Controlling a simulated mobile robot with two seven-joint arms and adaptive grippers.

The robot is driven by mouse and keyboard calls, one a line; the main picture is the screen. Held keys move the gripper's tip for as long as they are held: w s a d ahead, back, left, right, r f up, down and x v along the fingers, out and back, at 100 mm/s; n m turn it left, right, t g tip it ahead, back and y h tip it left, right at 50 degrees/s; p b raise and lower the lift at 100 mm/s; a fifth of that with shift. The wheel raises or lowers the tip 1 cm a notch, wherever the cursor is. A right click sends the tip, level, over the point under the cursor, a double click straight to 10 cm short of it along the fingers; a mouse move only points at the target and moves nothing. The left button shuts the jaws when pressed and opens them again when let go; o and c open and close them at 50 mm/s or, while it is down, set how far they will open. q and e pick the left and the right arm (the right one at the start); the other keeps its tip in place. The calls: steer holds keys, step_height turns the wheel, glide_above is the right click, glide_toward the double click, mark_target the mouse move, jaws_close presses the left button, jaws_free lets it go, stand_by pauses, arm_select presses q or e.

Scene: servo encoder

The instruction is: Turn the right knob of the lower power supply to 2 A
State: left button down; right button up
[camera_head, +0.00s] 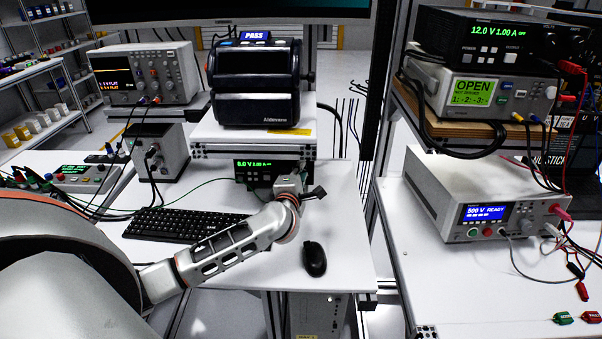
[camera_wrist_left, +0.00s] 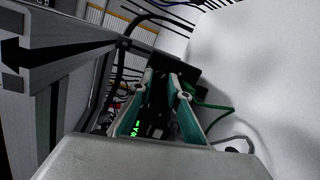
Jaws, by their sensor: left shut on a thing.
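The lower power supply (camera_head: 240,170) is a small black unit under the white shelf, with a green display. The small digits seem to end in 2.00 A. My left gripper (camera_head: 288,183) is at the right part of its front, and its wrist hides the right knob in the head view. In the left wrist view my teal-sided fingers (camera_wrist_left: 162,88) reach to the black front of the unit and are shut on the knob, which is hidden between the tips. Green display digits (camera_wrist_left: 136,130) show beside the left finger. My right gripper is not in view.
A keyboard (camera_head: 165,224) and a mouse (camera_head: 314,259) lie on the desk below my arm. The shelf (camera_head: 235,147) above carries a black device (camera_head: 256,85) reading PASS. A green cable (camera_wrist_left: 210,106) runs close to the fingers. Another power supply (camera_head: 490,45) stands at upper right.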

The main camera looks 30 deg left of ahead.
arm_select(q)
steer(key=shift+m, duration=0.5)
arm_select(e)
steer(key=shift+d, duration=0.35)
arm_select(q)
steer(key=c, duration=1.9)
jaws_free()
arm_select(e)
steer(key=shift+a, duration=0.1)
arm_select(q)
steer(key=shift+s+f, duration=0.1)
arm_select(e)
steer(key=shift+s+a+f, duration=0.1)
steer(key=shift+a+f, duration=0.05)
arm_select(q)
steer(key=v, duration=0.8)
steer(key=shift+r, duration=0.3)
steer(key=shift+f, duration=0.1)
